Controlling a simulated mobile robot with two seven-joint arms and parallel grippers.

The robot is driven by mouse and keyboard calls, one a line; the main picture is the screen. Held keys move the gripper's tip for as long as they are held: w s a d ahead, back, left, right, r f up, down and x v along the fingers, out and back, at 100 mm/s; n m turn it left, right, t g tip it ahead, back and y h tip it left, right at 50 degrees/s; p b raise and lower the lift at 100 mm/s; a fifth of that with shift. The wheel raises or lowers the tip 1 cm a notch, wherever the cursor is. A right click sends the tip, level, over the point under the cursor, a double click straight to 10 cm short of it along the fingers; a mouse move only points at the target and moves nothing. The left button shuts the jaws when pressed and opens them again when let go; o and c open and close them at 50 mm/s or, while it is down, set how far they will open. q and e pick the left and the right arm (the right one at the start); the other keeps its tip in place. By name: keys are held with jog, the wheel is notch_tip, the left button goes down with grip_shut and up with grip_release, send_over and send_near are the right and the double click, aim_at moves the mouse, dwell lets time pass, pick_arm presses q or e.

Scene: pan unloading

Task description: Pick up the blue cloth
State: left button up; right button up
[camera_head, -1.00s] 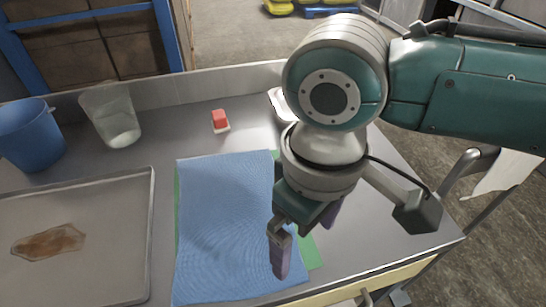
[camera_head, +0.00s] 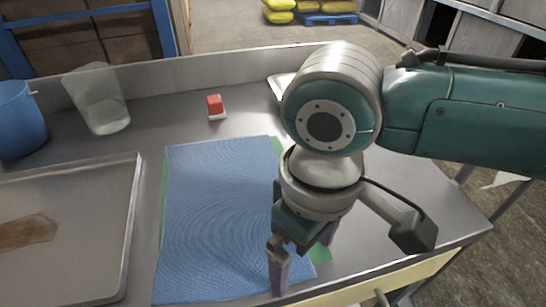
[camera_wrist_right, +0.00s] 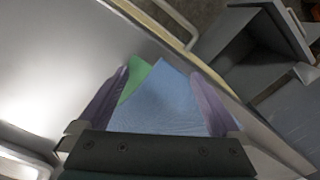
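The blue cloth (camera_head: 215,215) lies flat on the metal table, with a green sheet (camera_head: 322,250) showing at its edges. My right gripper (camera_head: 304,262) is over the cloth's right front part, pointing down. In the right wrist view the two purple fingers (camera_wrist_right: 162,100) are wide apart, with the cloth (camera_wrist_right: 170,98) and a corner of the green sheet (camera_wrist_right: 139,80) visible between and beyond them. I cannot tell whether a fingertip touches the cloth. My left gripper is not in view.
A metal tray (camera_head: 128,215) with a brown stain lies left of the cloth. A blue bucket (camera_head: 18,120), a clear container (camera_head: 98,98) and a red-and-white brush (camera_head: 215,106) stand behind. A white dish (camera_head: 280,84) is partly hidden by my arm. The table's front edge is near my gripper.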

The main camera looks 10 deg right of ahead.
jog(key=shift+c, duration=0.8)
jog(key=shift+c, duration=1.1)
jog(key=shift+d+f, duration=0.1)
jog(key=c, duration=1.1)
jog(key=shift+r, duration=0.2)
grip_shut()
notch_tip(320, 180, up, 39)
jog(key=p, duration=4.3)
jog(key=shift+p, duration=0.4)
